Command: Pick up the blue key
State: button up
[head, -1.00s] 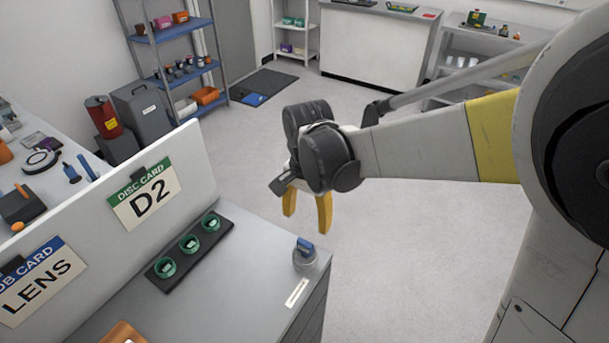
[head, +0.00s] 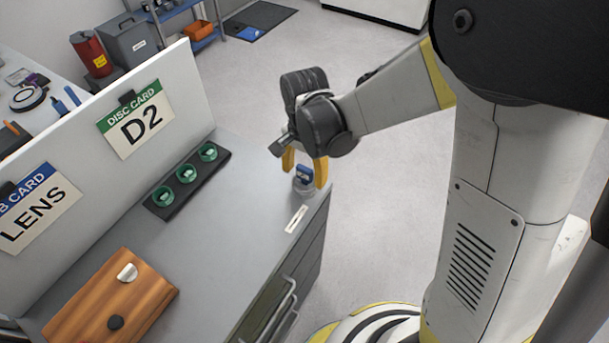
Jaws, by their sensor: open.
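The blue key (head: 304,174) stands on a small round grey base (head: 303,188) at the right corner of the grey bench. My gripper (head: 305,170) has yellow fingers that point down and are open. In the head view the fingers appear on either side of the blue key, one to its left and one to its right. I cannot tell from this angle whether they are level with it in depth or touch it.
A white label lies on the bench (head: 240,215) in front of the key. A black strip (head: 162,211) with green round holders lies to the left, below the upright panel (head: 190,85) with cards. A wooden board (head: 80,310) is at the front left.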

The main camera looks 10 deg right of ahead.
jog(key=c, duration=1.3)
jog(key=shift+o, duration=0.2)
